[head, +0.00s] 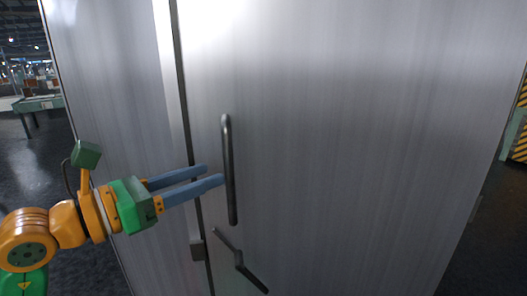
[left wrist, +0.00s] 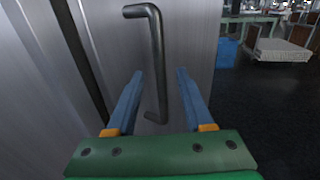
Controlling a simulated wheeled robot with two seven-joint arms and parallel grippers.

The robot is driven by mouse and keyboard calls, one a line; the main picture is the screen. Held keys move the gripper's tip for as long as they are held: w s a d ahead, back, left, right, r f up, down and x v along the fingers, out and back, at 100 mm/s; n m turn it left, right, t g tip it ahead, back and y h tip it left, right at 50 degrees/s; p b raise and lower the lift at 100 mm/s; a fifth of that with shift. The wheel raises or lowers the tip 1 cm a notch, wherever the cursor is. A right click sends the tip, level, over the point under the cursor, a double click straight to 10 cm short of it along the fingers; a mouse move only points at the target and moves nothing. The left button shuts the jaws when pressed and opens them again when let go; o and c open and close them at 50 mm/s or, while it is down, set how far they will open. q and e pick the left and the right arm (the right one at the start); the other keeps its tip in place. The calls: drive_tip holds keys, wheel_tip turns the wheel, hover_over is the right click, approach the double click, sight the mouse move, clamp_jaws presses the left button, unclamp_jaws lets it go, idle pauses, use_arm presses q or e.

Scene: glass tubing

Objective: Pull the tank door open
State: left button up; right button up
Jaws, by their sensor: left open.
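The tank door (head: 330,150) is a large brushed-metal panel that fills most of the head view. Its long dark bar handle (head: 228,165) stands upright near the door's left edge. My left gripper (head: 214,174) is open, and its blue fingers point right at the lower half of the handle. In the left wrist view the handle (left wrist: 157,60) stands beyond and between the two fingertips (left wrist: 158,74). I cannot tell whether the fingers touch it. A smaller dark latch lever (head: 239,262) slants below the handle. My right gripper is not in view.
A narrow metal panel (head: 105,100) lies left of the door seam, with a small block (head: 198,249) on the seam. A table (head: 38,103) stands far left. A yellow-black striped post (head: 520,140) is at the right edge. A blue bin (left wrist: 227,53) stands on the dark floor.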

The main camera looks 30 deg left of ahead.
sight(228, 165)
use_arm(q)
drive_tip(key=p+x, duration=0.1)
drive_tip(key=x, duration=0.1)
drive_tip(key=p+x, duration=0.1)
drive_tip(key=p, duration=0.1)
drive_tip(key=p+x, duration=0.1)
drive_tip(key=x, duration=0.1)
drive_tip(key=shift+w+d+r+p, duration=0.1)
drive_tip(key=shift+w+r+p, duration=0.25)
drive_tip(key=shift+w+f, duration=0.15)
drive_tip(key=shift+c, duration=1.3)
drive_tip(key=shift+s, duration=0.2)
clamp_jaws()
